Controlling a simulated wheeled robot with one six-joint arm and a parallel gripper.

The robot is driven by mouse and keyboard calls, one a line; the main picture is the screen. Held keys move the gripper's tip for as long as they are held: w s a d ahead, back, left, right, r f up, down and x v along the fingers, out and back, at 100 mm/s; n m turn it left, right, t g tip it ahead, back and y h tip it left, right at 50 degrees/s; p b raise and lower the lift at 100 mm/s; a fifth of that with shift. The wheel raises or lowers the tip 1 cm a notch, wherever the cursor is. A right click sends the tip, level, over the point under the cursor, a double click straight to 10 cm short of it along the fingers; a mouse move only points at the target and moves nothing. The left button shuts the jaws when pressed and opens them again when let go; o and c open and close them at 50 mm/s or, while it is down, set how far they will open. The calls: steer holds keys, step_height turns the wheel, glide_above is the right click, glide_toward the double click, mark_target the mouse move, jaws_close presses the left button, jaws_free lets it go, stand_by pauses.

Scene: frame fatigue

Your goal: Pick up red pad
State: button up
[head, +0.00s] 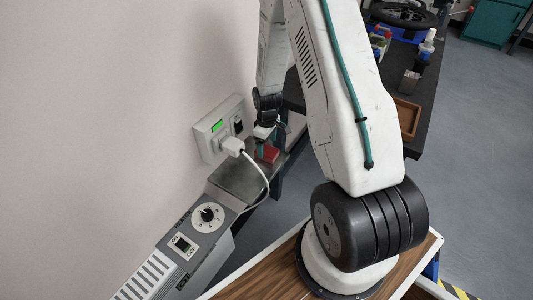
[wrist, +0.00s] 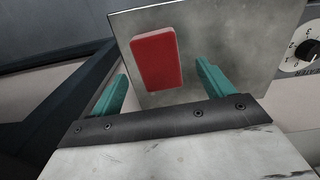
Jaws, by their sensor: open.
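The red pad (wrist: 157,60) is a flat, rounded rectangular block on a grey metal plate (wrist: 235,45) in the wrist view. In the head view the red pad (head: 267,153) shows small, partly hidden by my gripper. My gripper (wrist: 160,88) is open, with one teal finger to the left of the pad and one to the right. The pad shows in the gap between the fingers, a little beyond them, and nothing is held. In the head view my gripper (head: 270,140) is at the plate's far end, close to the pad; contact cannot be told.
A wall socket (head: 222,128) with a white plug and cable (head: 262,183) is close to the left of my gripper. A grey heater box (head: 185,250) with a dial stands nearer. A dark bench (head: 425,85) with a wooden tray (head: 407,118) lies to the right.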

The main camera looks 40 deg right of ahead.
mark_target(267, 150)
steer(key=f, duration=0.4)
steer(key=shift+w+f, duration=0.2)
steer(key=c, duration=1.1)
steer(key=shift+o, duration=0.2)
steer(key=shift+r, duration=0.1)
steer(key=shift+r, duration=0.55)
step_height(267, 150, up, 2)
steer(key=shift+r, duration=0.1)
steer(key=shift+s+d+r, duration=0.1)
steer(key=shift+s+r, duration=0.05)
steer(key=shift+s, duration=0.55)
steer(key=s+d+r, duration=0.1)
steer(key=s, duration=1.3)
steer(key=shift+s+d+r, duration=0.15)
steer(key=shift+s, duration=0.15)
